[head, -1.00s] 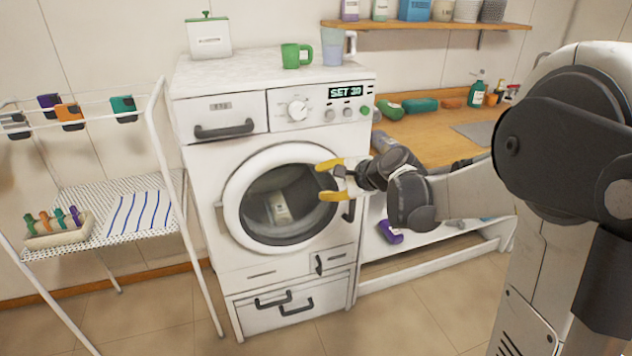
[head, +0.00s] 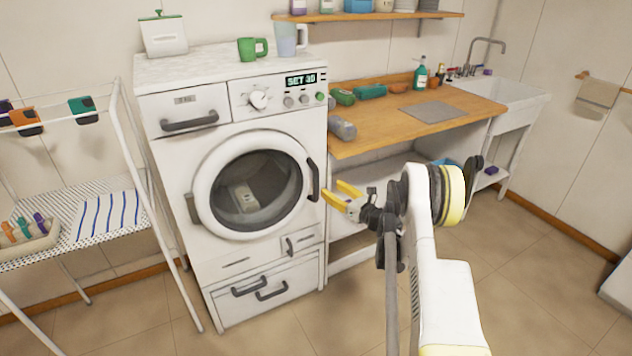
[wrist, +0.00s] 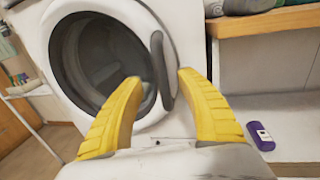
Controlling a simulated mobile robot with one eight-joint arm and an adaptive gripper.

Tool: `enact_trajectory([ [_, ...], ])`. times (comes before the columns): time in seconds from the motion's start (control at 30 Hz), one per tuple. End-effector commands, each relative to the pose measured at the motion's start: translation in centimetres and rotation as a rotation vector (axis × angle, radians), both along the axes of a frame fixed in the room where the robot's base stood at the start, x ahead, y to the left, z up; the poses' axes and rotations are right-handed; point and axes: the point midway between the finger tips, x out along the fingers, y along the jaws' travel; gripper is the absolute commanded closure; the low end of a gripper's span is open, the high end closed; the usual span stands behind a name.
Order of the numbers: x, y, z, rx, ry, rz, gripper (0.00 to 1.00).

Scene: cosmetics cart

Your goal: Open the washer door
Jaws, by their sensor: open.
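The white washer (head: 228,262) stands left of the middle in the head view. Its round door (head: 207,190) is shut, with dark glass through which a pale item shows. A dark vertical door handle (head: 313,180) sits at the door's right edge. My gripper (head: 340,194) has yellow fingers, open and empty, just right of the handle and a little below its middle. In the wrist view, the handle (wrist: 161,70) stands ahead between the spread fingers of my gripper (wrist: 158,85), nearer the left one in the picture. I see no contact with the handle.
A wooden counter (head: 385,128) with a shelf below adjoins the washer's right side. A purple container (wrist: 261,136) lies on that lower shelf. A white drying rack (head: 140,150) stands close on the left. The floor (head: 530,265) in front is clear.

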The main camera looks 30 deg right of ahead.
Motion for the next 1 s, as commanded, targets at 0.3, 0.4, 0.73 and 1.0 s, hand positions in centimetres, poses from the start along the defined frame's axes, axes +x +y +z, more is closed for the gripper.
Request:
enact_trajectory([
  [0.3, 6.1, 1.6, -0.3, -0.003, 0.000, 0.003, 0.56],
  [0.4, 7.4, 1.9, -0.3, -0.003, 0.000, 0.002, 0.56],
  [0.73, 8.6, 2.1, 0.0, -0.004, 0.000, 0.001, 0.56],
  [1.0, 8.6, 2.1, 0.0, -0.004, 0.000, 0.001, 1.00],
])
